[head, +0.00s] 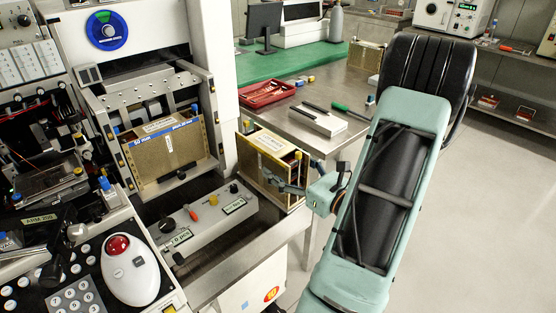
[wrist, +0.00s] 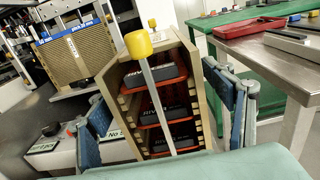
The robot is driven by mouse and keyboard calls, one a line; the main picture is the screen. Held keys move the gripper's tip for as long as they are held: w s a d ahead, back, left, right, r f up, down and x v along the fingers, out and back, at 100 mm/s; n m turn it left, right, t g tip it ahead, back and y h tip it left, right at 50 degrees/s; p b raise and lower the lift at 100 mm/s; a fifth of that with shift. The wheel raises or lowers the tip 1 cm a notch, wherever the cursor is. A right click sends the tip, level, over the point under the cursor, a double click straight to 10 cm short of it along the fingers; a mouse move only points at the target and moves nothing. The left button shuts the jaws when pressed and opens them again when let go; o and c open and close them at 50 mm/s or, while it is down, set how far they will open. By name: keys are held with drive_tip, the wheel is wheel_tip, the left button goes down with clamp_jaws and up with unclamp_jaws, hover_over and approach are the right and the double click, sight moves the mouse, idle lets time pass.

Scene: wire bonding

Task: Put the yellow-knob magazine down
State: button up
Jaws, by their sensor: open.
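The yellow-knob magazine (head: 270,149) is a brass-coloured open-sided box with a pale label on top, upright to the right of the machine. In the wrist view its slotted frame (wrist: 189,60) holds several red trays with dark parts, and a rod with a yellow knob (wrist: 138,44) crosses its front. My gripper (head: 285,184) is at its near side. In the wrist view my gripper (wrist: 160,118) is open, one blue-padded finger on each side of the magazine, with a visible gap at the right. The magazine's underside contact is not clear.
A blue-knob magazine (head: 166,158) stands in the machine to the left. A grey control box (head: 206,222) with knobs lies in front. The steel table (head: 290,117) behind carries a red tray (head: 266,93) and a white block (head: 318,121). Open floor lies at the right.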

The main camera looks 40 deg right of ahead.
sight(299, 174)
drive_tip(key=s, duration=0.8)
drive_tip(key=shift+s+d, duration=0.35)
drive_tip(key=shift+s, duration=0.05)
drive_tip(key=shift+a, duration=0.1)
